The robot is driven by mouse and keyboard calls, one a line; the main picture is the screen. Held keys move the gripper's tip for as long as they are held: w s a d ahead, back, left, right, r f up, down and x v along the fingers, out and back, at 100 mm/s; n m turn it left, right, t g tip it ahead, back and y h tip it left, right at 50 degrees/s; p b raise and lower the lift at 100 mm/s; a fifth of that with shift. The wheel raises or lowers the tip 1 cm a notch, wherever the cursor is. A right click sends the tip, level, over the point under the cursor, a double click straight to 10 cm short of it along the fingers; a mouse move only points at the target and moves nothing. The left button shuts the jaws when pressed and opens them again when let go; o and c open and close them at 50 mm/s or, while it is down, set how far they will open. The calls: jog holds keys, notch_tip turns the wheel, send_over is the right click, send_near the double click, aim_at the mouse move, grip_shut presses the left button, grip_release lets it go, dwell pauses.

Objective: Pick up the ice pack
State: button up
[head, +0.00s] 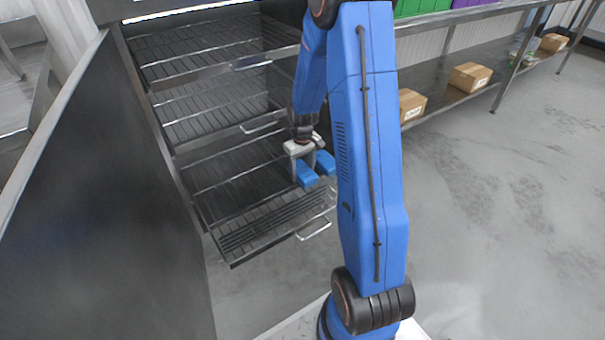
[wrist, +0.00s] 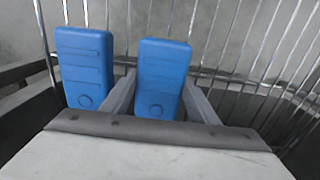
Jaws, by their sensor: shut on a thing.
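My gripper (head: 302,163) is over the pulled-out lower wire drawer (head: 262,237) in the head view. Its fingers are closed on the two sides of a blue ice pack (wrist: 162,75), which stands between them in the wrist view. A second blue ice pack (wrist: 84,66) stands just left of it, outside the fingers, with a gap between the two. Both blue packs also show at the gripper in the head view.
More wire drawers (head: 200,45) with handles are stacked above. A large dark door (head: 110,200) stands open at the left. Cardboard boxes (head: 470,76) sit on a low metal shelf at the right. The grey floor (head: 500,220) at the right is clear.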

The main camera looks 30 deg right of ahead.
aim_at(303, 170)
notch_tip(303, 170, up, 10)
dwell(0.6)
